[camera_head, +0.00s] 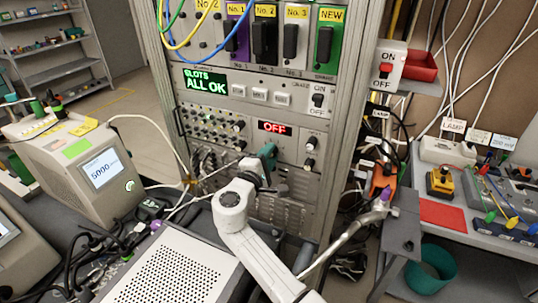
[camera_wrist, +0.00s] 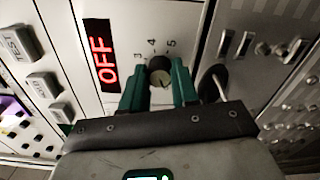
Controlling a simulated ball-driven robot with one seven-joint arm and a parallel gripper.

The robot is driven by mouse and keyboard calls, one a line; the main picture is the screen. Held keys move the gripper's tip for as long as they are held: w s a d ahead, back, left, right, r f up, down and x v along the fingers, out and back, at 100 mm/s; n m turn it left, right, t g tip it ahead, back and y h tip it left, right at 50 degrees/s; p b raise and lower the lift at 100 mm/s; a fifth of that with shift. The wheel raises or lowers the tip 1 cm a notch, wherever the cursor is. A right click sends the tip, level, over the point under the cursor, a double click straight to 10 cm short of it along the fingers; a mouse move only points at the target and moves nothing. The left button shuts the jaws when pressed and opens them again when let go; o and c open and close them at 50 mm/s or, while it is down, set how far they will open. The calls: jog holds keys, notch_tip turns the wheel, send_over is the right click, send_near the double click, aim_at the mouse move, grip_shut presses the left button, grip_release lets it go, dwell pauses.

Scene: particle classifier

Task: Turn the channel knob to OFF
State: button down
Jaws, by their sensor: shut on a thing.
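The channel knob (camera_wrist: 159,68) is a small dark round knob on a pale panel, with the numerals 3, 4 and 5 printed around its upper side in the wrist view. My gripper (camera_wrist: 159,85) has its green fingers on either side of it, shut on it. A red lit display (camera_wrist: 101,52) beside the knob reads OFF. The head view also shows this display (camera_head: 274,127), just above my gripper (camera_head: 269,153). There the gripped knob is hidden behind the gripper. The knob's pointer is too small to read.
A green display (camera_head: 206,82) on the rack reads SLOTS ALL OK. An ON/OFF switch (camera_head: 318,101) and small knobs (camera_head: 311,143) sit to the right of the red display. A perforated metal case (camera_head: 170,270) stands in front of the rack. Loose cables hang at the left.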

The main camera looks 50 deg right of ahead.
dwell(0.4)
jog(key=c, duration=0.8)
grip_release()
jog(key=shift+c, duration=0.2)
jog(key=b+v, duration=0.2)
jog(key=v, duration=0.9)
